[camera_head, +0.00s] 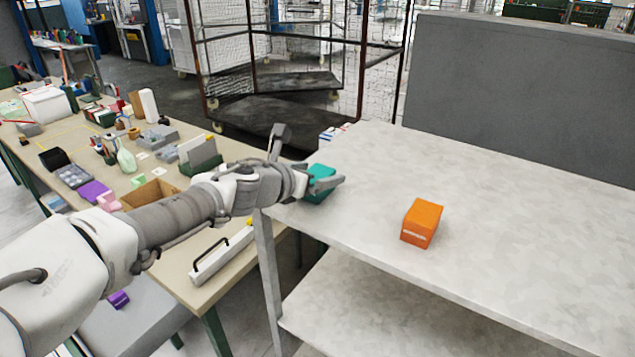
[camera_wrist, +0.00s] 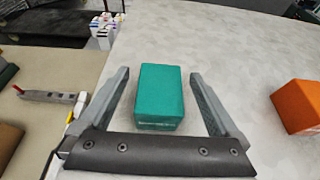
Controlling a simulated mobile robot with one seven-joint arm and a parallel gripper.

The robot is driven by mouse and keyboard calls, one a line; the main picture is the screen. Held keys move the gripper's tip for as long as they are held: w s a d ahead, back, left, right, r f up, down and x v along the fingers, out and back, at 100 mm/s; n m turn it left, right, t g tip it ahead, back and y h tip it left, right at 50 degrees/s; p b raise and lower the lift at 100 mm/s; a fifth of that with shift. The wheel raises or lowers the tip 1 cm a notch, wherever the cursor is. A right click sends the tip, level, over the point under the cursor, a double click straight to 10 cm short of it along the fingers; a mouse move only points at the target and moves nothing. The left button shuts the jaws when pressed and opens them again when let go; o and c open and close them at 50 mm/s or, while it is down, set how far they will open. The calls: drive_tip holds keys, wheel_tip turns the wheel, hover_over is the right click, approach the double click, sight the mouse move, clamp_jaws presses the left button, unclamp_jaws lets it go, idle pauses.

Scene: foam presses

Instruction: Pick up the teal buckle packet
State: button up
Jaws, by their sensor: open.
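The teal buckle packet (camera_wrist: 160,92) is a small upright-edged teal block on the pale grey tabletop, near its left edge. In the wrist view it lies between the two fingers of my gripper (camera_wrist: 160,95), with a gap on each side. My gripper is open and does not visibly touch it. In the head view my gripper (camera_head: 325,183) reaches over the packet (camera_head: 320,172) and partly hides it.
An orange box (camera_head: 422,223) stands on the pale table (camera_head: 520,230) to the right of the packet; the tabletop around it is clear. A cluttered beige workbench (camera_head: 180,255) lies to the left. A grey panel (camera_head: 520,90) rises behind the table.

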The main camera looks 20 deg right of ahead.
clamp_jaws()
idle(0.5)
drive_tip(key=shift+r, duration=0.15)
